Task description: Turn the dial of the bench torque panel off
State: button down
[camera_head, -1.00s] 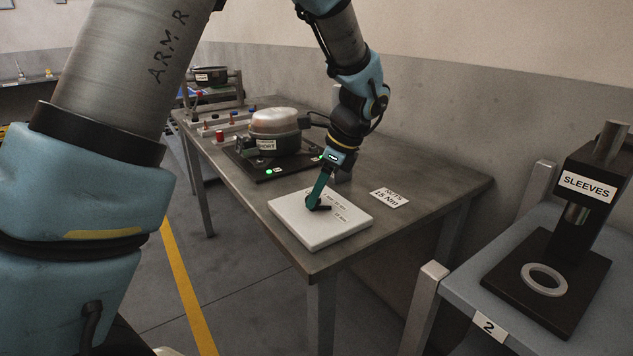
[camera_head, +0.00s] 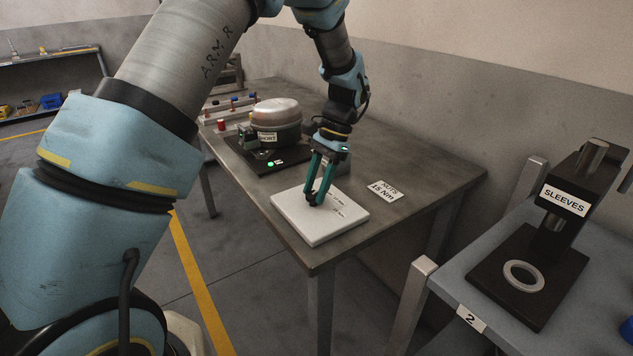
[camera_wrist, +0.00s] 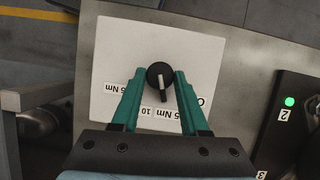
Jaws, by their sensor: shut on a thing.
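The bench torque panel is a pale square plate (camera_head: 335,228) flat on the near end of the grey workbench; it also fills the middle of the wrist view (camera_wrist: 120,45). Its round black dial (camera_wrist: 160,72) has a white pointer line, which points down the picture toward the printed Nm labels. A larger letter at the panel's right is partly hidden by a finger. My gripper (camera_head: 314,198) has its two green fingers on either side of the dial, shut on it, as the wrist view (camera_wrist: 160,80) shows. In the head view the fingers mostly hide the dial.
A compressor (camera_head: 275,120) stands on a dark base behind the panel, with a lit green lamp (camera_head: 271,163). A "NUTS 15 Nm" card (camera_head: 384,190) lies to the panel's right. A sleeves stand (camera_head: 535,265) is on the right table. Bare bench surrounds the card.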

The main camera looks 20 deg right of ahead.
jog(key=n, duration=0.2)
jog(key=n+g+h+p, duration=0.1)
jog(key=n, duration=0.1)
jog(key=shift+w+g, duration=0.2)
jog(key=shift+g, duration=0.1)
jog(key=shift+a+n+g+h+p, duration=0.15)
jog(key=shift+n+g+h+p, duration=0.3)
jog(key=shift+n, duration=1.45)
jog(key=shift+c, duration=2.1)
grip_release()
jog(key=shift+w, duration=0.1)
jog(key=b+v, duration=0.2)
jog(key=v, duration=0.8)
jog(key=shift+r+b, duration=0.35)
jog(key=shift+w, duration=0.15)
